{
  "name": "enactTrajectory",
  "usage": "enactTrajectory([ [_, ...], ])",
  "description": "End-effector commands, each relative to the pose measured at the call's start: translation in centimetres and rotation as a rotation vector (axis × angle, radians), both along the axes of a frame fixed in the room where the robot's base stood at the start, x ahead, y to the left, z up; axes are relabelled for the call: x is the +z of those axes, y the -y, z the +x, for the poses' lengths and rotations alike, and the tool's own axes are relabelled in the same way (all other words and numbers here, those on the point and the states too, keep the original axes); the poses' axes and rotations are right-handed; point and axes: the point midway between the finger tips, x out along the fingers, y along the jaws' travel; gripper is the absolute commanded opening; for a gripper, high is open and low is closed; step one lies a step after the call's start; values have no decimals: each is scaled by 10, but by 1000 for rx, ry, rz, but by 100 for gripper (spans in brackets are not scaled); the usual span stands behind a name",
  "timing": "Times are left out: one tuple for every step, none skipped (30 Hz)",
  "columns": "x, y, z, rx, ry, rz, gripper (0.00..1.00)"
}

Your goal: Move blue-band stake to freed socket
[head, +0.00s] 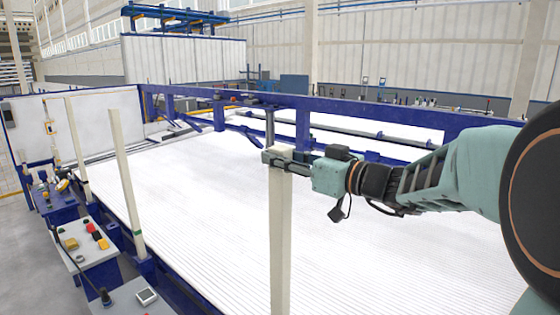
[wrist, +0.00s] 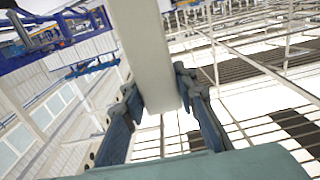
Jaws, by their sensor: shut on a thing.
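A tall cream stake (head: 281,245) stands upright in the middle of the head view, its lower end cut off by the picture edge. My gripper (head: 284,160) is shut on it close to its top. In the wrist view the stake (wrist: 145,45) runs between the two dark fingers of my gripper (wrist: 158,105). No blue band shows on the held stake. A second stake (head: 126,180) stands at the left edge of the rack, with a small green band low down. A third stake (head: 75,140) stands farther back. I cannot make out a free socket.
A wide rack bed (head: 200,200) of white pipes fills the middle. A blue beam (head: 370,112) crosses behind my gripper. Control boxes (head: 90,240) with buttons line the left side. The space above the pipes left of the held stake is clear.

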Motion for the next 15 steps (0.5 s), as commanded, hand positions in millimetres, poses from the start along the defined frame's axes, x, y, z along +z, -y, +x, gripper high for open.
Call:
enactTrajectory([
  [9,0,0,0,10,1,0],
  [12,0,0,0,10,1,0],
  [15,0,0,0,9,2,0],
  [18,0,0,1,9,2,0],
  [20,0,0,1,10,1,0],
  [24,0,0,1,10,2,0],
  [26,0,-1,1,10,2,0],
  [29,0,0,1,10,2,0],
  [32,0,0,1,10,2,0],
  [35,0,-1,1,11,3,0],
  [37,0,-1,1,11,3,0],
  [41,0,-1,1,12,4,0],
  [43,-1,-1,2,12,3,0],
  [46,-1,-1,2,12,3,0],
  [49,-1,-1,2,12,2,0],
])
